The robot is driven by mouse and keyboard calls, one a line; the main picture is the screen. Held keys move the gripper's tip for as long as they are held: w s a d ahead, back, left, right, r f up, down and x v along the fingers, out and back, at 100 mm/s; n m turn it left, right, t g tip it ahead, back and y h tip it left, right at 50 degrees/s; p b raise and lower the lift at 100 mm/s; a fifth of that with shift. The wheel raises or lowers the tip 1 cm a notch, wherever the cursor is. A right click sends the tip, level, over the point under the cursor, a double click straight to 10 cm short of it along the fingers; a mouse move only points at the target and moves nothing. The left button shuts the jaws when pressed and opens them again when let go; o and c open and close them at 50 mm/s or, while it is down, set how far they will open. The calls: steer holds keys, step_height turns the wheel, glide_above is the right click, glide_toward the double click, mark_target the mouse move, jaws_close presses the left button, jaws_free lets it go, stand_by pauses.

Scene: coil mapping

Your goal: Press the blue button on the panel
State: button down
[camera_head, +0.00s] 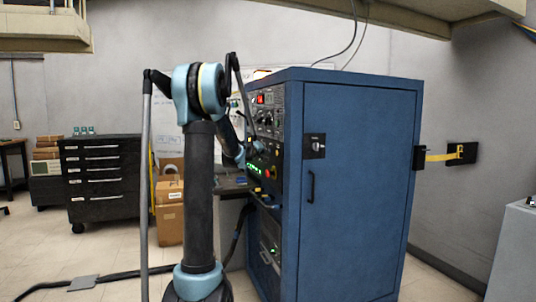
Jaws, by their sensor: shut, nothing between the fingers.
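The control panel (267,130) is on the narrow left face of a tall blue cabinet and is seen at a steep angle. It carries a red display, dials, a row of green lights and a red button (267,174). I cannot make out a blue button for certain at this size. My arm rises in front of the cabinet, bends over at the top and comes down toward the panel. My gripper (257,148) is small and dark against the panel at mid height, and looks shut and empty. I cannot tell whether it touches the panel.
The cabinet's blue door (355,190) faces me on the right. A small shelf (236,187) juts out left of the panel. Cardboard boxes (170,210) and a black drawer chest (103,180) stand behind on the left. A dark cable (120,275) crosses the floor.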

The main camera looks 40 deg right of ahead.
steer(key=shift+w+a, duration=0.2)
steer(key=shift+a, duration=0.6)
steer(key=a, duration=0.2)
steer(key=w+a, duration=0.1)
steer(key=a, duration=0.1)
steer(key=shift+a, duration=0.4)
stand_by(0.6)
